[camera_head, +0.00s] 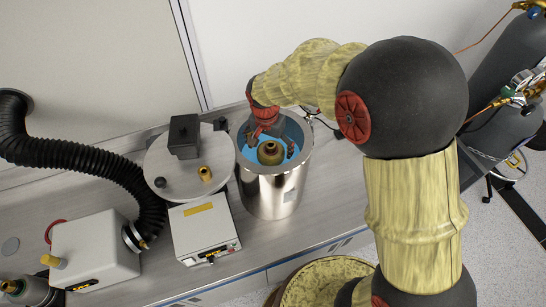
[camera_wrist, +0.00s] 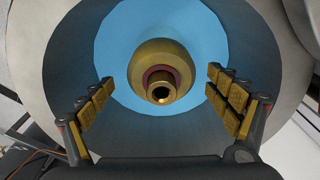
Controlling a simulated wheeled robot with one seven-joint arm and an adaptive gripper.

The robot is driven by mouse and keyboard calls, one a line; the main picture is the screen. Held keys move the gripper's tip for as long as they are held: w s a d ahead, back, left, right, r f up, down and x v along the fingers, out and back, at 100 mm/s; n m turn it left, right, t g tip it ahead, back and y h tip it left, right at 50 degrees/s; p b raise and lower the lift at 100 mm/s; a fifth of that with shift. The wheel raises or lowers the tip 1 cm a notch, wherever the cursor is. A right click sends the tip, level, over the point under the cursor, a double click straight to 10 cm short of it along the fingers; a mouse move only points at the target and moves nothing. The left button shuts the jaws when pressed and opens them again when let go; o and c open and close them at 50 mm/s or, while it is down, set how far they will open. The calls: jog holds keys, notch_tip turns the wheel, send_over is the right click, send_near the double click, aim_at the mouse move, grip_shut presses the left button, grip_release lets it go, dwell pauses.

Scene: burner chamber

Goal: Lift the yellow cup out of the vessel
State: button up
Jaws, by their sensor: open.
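The yellow cup (camera_head: 269,152) sits inside the metal vessel (camera_head: 272,193), which has a blue interior. In the wrist view the cup (camera_wrist: 144,58) is a round golden body with a reddish ring and a hollow brass neck facing the camera. The vessel's blue inside (camera_wrist: 110,52) surrounds it. My gripper (camera_wrist: 159,93) is open, with one padded finger on each side of the cup's neck and visible gaps between. In the head view my gripper (camera_head: 272,143) reaches into the vessel's mouth from above. Contact with the cup is not visible.
A round lid (camera_head: 160,165) with a black block and brass fitting is left of the vessel. A white control box (camera_head: 205,232) stands in front of it. A black corrugated hose (camera_head: 75,158) and another white box (camera_head: 92,250) are further left. Gas cylinders (camera_head: 500,110) stand right.

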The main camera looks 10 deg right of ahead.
jog(key=shift+s+f, duration=0.15)
jog(key=shift+f, duration=0.6)
jog(key=f, duration=0.2)
jog(key=w+f+p, duration=0.1)
jog(key=f, duration=0.2)
jog(key=shift+w+d+f+p, duration=0.2)
jog(key=shift+d+f+p, duration=0.05)
jog(key=shift+f+p, duration=0.15)
jog(key=c, duration=0.4)
jog(key=shift+r, duration=0.1)
jog(key=c, duration=1.7)
